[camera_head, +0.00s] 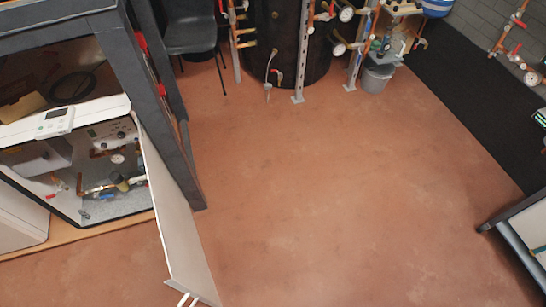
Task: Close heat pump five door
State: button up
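A heat pump unit (20,128) with a white casing stands at the left inside a dark frame. Its front is open and shows pipes, valves and a gauge. A white door panel (172,215) stands swung wide open, hinged near the unit's right side and reaching toward the bottom of the picture. No number shows on it, so I cannot tell if it is number five. Two small white prongs (188,299) show at the bottom edge by the door's outer end. They may be my gripper's fingertips; most of them is cut off, and I cannot tell whether they touch the door.
A dark frame post (150,110) rises close beside the door. The reddish floor (330,190) is clear in the middle and right. A black tank (290,40), pipework, a grey bucket (377,77) and a dark chair (190,35) stand at the back. Another unit (530,230) is at the right edge.

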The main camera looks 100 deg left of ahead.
aim_at(188, 265)
jog(key=i, duration=0.8)
jog(key=u, duration=4.65)
jog(key=i, duration=0.5)
jog(key=z, duration=0.15)
